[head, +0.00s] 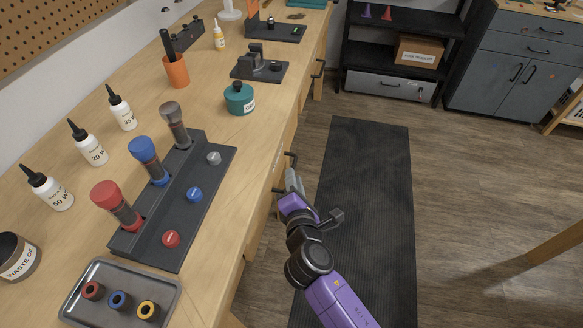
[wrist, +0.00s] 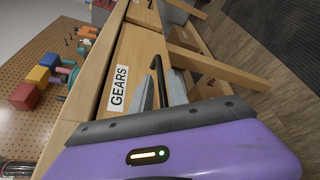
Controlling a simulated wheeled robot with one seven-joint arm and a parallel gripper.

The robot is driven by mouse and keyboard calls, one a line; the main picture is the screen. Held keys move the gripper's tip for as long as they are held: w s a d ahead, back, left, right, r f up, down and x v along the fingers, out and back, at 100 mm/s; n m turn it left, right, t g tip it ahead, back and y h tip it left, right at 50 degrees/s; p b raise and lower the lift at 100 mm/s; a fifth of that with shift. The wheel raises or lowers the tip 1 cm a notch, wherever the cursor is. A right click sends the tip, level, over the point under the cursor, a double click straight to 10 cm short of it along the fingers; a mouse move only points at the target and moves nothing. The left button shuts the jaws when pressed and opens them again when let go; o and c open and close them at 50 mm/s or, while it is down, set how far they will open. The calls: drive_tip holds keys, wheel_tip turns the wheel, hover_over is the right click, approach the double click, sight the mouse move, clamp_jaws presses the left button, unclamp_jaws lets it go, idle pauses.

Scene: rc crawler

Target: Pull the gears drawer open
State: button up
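The gears drawer (wrist: 131,60) has a light wood front under the bench top, with a white label reading GEARS (wrist: 118,90) in the wrist view. Its front looks about flush with the bench. Its black bar handle (wrist: 157,66) runs between the two grey fingers of my gripper (wrist: 163,88). In the head view my gripper (head: 292,180) is at the handle (head: 291,158) on the bench's front side, below the top edge. The fingertips are partly hidden there.
A dark mat (head: 370,200) covers clear floor before the bench. A black shelf (head: 400,65) and grey cabinet (head: 515,75) stand at the back.

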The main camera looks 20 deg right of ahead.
drive_tip(key=x, duration=0.4)
drive_tip(key=shift+w+d+f, duration=0.15)
drive_tip(key=shift+w, duration=0.25)
clamp_jaws()
idle(1.1)
